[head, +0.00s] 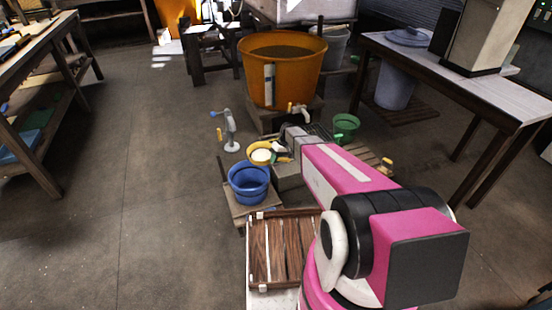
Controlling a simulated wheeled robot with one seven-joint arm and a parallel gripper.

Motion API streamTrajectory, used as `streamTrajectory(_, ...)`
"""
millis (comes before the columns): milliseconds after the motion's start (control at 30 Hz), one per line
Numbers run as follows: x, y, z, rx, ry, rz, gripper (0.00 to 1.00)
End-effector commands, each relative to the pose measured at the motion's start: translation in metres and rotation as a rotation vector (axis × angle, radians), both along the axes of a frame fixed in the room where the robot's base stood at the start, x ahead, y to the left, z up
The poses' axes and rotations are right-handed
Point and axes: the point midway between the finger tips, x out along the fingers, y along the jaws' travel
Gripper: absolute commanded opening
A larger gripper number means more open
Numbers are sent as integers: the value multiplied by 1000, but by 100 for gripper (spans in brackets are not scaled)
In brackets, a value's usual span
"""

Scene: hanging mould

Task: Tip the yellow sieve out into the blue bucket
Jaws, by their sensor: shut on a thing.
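The yellow sieve (252,147) shows just behind and to the right of the blue bucket, with something pale in it. It looks roughly level; whether its edge overlaps the bucket's rim is hard to tell. The blue bucket (249,189) stands upright on a low wooden stand, and its inside looks blue where I can see it. My gripper (281,151) is at the sieve's right side and is shut on the sieve. The fingers are small here, and my arm hides part of what lies to the right.
A large orange tub (300,83) with a tap stands behind. A green bucket (346,127) is to the right, and a small clamp stand (231,133) is at the left. A slatted wooden tray (258,280) lies in front. Tables flank both sides; the left floor is clear.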

Motion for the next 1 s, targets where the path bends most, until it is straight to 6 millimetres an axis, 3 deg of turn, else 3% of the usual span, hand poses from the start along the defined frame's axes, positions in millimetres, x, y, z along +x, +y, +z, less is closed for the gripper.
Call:
streamTrajectory(467,-17,11,34,-354,-390,5,0)
streamTrajectory(1000,-31,26,42,-647,-710,3,0)
